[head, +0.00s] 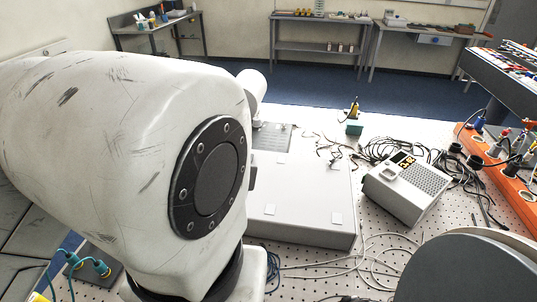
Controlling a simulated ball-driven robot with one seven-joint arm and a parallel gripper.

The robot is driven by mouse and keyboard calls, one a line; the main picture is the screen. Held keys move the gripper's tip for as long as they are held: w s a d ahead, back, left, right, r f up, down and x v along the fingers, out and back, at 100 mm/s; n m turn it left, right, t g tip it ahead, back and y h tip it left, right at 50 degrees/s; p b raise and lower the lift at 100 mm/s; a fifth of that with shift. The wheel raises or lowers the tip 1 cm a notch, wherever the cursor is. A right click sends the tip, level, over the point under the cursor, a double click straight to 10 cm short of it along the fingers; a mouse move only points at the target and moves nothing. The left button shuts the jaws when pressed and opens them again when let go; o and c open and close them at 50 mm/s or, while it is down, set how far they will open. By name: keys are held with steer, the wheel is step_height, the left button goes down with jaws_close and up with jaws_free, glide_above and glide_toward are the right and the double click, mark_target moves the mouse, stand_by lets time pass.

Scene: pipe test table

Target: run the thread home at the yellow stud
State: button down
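My gripper is not in view. A large white, scuffed link of my arm with a dark round cap fills the left half and hides much of the table behind it.
A flat white box (305,205) lies mid-table on the perforated tabletop (325,262). Right of it stand a grey unit with a lit display (408,187) and an orange strip (500,175) with plugs.

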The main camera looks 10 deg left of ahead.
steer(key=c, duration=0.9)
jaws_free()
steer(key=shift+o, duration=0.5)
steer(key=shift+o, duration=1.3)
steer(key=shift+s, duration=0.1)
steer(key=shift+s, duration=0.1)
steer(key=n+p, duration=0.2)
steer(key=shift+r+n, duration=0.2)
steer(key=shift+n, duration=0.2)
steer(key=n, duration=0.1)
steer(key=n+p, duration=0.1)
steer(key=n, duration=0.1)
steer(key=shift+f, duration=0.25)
